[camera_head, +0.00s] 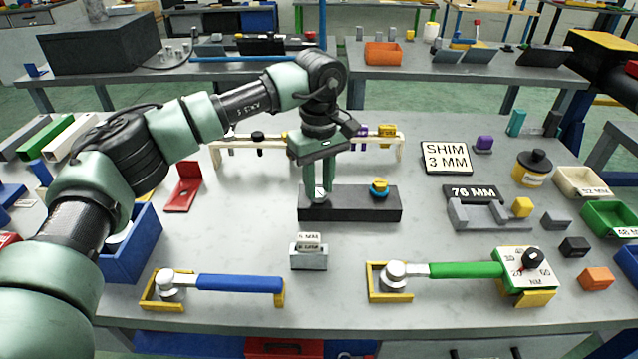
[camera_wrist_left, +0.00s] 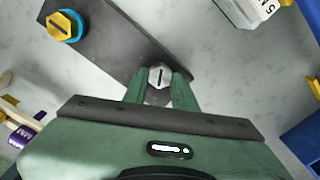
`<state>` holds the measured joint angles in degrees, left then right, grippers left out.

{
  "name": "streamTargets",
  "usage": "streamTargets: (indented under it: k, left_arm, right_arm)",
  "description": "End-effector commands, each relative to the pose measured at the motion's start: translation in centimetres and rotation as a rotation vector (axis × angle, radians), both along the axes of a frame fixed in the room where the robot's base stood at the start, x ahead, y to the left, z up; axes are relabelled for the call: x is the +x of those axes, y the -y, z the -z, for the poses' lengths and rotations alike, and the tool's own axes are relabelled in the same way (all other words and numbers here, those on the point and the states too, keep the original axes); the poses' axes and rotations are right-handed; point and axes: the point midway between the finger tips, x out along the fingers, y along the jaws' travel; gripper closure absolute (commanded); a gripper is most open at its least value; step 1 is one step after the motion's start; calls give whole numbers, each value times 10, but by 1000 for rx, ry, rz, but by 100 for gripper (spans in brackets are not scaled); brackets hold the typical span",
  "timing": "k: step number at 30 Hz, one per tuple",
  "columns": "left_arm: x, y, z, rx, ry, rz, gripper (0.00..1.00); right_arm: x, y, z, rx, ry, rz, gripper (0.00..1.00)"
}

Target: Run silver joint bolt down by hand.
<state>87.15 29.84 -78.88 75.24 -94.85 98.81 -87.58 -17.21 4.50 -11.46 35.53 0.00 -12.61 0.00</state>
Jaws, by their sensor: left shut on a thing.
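The silver joint bolt (camera_head: 320,194) stands at the left end of the dark joint block (camera_head: 350,213). Its hexagonal head with a dark slot line shows in the left wrist view (camera_wrist_left: 159,77). My left gripper (camera_head: 318,188) points down over that end of the block and is shut on the silver bolt's head, with a finger on either side. The silver bolt's shank is hidden. My right gripper is not in view.
A blue-handled wrench (camera_head: 240,284) and a green-handled torque wrench (camera_head: 465,270) lie in yellow holders in front. A small labelled block (camera_head: 309,257) stands before the joint block. A rack (camera_head: 230,152) stands behind my gripper. A shim sign (camera_head: 446,158) is at right.

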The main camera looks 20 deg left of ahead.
Motion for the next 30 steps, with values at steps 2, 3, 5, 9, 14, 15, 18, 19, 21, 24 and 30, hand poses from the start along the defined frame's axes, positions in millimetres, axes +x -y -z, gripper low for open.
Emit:
streamTargets:
  k: [2,3,5,9,14,15,18,19,21,24,30]
  left_arm:
    - [3,-1,-6,-3,15,11,100]
    - [3,-1,-6,-3,15,16,100]
    - [3,-1,-6,-3,15,21,100]
    - [3,-1,-6,-3,15,25,100]
    - [3,-1,-6,-3,15,25,100]
    - [3,-1,-6,-3,15,25,100]
    - [3,-1,-6,-3,15,25,62]
    - [3,0,-6,-2,14,25,54]
    - [3,0,-5,-2,11,26,51]
    - [2,0,-3,-2,8,26,51]
    - [1,0,-5,-1,6,27,51]
  right_arm:
    - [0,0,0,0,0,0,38]
    - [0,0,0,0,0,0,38]
    - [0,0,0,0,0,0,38]
    - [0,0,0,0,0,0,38]
    - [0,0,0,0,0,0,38]
    - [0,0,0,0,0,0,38]
    - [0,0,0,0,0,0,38]
    - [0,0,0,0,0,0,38]
    - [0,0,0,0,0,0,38]
    - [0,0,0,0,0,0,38]
    - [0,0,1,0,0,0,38]
